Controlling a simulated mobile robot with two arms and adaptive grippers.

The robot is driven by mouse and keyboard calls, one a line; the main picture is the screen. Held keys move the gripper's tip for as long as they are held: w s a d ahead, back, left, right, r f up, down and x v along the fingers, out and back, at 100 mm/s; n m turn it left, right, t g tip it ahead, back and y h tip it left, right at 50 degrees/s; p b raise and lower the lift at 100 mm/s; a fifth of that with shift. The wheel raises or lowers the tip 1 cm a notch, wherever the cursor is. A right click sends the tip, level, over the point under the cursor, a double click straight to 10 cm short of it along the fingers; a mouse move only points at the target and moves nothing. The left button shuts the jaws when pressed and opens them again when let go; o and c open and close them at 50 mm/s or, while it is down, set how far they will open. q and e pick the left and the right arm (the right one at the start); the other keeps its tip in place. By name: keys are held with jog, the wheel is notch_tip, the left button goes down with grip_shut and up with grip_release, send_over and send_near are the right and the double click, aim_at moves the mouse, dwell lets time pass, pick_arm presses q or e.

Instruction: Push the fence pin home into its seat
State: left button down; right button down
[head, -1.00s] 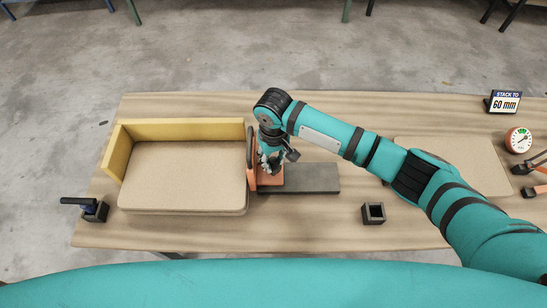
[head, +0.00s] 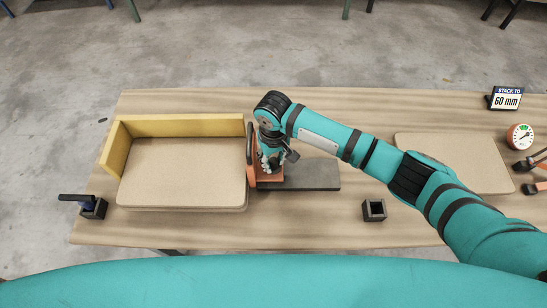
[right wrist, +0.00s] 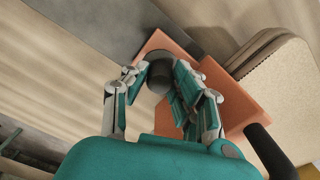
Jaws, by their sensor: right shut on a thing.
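A dark blue pin-like piece with a bar handle (head: 78,198) stands in a black block (head: 94,210) at the table's left front; how deep it sits I cannot tell. The orange fence (head: 251,152) stands upright at the right edge of the stacked boards (head: 183,172), on a dark grey rail (head: 313,177). My right gripper (head: 269,163) is over the fence's orange base. In the right wrist view my right gripper (right wrist: 162,82) is shut around a dark round knob (right wrist: 159,73) on the orange base (right wrist: 222,95). My left gripper is out of view.
A yellow corner stop (head: 180,127) lines the boards' back and left. An empty black square socket (head: 373,210) stands at the front. Another board (head: 455,160) lies at right, near a dial gauge (head: 520,136) and a 60 mm sign (head: 505,99).

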jog(key=shift+f+b, duration=0.3)
jog(key=shift+f, duration=0.65)
jog(key=c, duration=1)
grip_release()
jog(key=shift+r, duration=0.1)
notch_tip(320, 180, up, 12)
jog(key=shift+f, duration=0.1)
jog(key=shift+s+f, duration=0.1)
jog(key=shift+s, duration=0.05)
